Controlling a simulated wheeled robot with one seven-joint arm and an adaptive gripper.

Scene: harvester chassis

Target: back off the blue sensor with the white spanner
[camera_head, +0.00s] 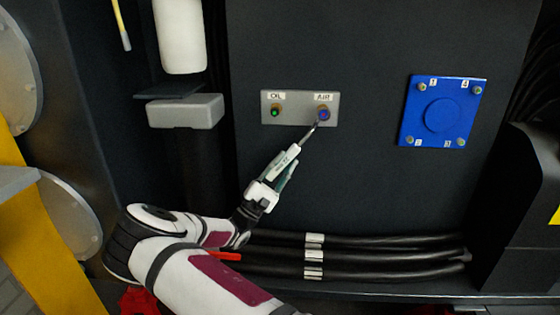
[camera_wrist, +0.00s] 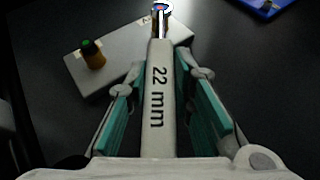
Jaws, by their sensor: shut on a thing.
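The blue sensor (camera_head: 324,114) sits in the right port, labelled AIR, of a grey plate. My gripper (camera_head: 282,165) is shut on the white spanner (camera_head: 294,150), marked 22 mm in the wrist view (camera_wrist: 158,100). The spanner points up and right from my gripper, with its metal head at the blue sensor. In the wrist view the head overlaps the sensor at the top edge; I cannot tell whether it is fully seated around it. My gripper's teal-padded fingers (camera_wrist: 168,78) lie on both sides of the handle.
A green sensor (camera_head: 275,112) sits in the OIL port of the same grey plate (camera_head: 298,115). A blue square cover (camera_head: 434,138) with numbered bolts is to the right. Black hoses (camera_head: 380,246) run below. A grey box (camera_head: 185,111) and white cylinder (camera_head: 180,38) are left.

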